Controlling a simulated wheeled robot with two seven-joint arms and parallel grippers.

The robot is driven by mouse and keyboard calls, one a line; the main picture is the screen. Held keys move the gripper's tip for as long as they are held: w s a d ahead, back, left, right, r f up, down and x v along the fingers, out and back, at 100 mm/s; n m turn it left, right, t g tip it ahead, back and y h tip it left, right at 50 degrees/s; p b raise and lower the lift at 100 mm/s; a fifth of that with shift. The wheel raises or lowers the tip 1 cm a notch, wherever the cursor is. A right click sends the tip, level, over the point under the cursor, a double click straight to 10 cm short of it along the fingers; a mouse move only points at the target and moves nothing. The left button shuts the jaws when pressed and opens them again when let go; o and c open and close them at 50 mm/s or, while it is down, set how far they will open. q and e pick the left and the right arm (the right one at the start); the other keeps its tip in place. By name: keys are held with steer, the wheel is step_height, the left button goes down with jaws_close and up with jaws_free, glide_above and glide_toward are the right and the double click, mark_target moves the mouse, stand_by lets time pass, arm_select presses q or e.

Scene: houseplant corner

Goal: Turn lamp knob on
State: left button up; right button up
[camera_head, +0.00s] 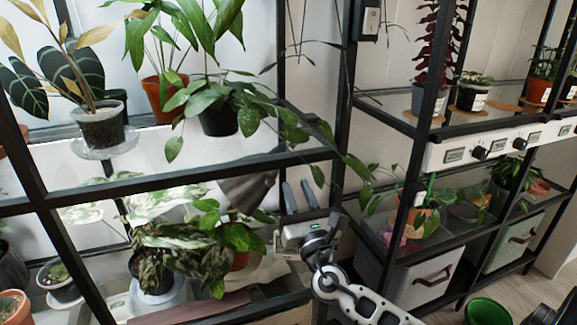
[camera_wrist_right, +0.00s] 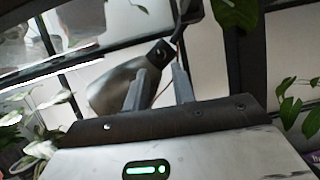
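A grey metal lamp shade (camera_head: 250,190) hangs under the middle shelf, partly behind leaves in the head view. The right wrist view shows the shade (camera_wrist_right: 112,92) with a dark fitting (camera_wrist_right: 160,52) at its upper end; a small pale round spot on it may be the knob. My right gripper (camera_head: 298,188) is just right of the shade, fingers pointing up. In the right wrist view my right gripper (camera_wrist_right: 160,76) has its fingers apart with nothing between them, and the fitting lies just beyond the tips. My left gripper is not in view.
A black shelf frame (camera_head: 180,180) with glass shelves surrounds the lamp. Leafy plants (camera_head: 155,255) crowd the lower shelf left of my gripper. A black post (camera_head: 343,130) stands close on the right. A white panel (camera_head: 500,140) with dark knobs is on the right-hand rack.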

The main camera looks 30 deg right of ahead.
steer(key=x, duration=0.6)
steer(key=shift+w, duration=0.35)
jaws_close()
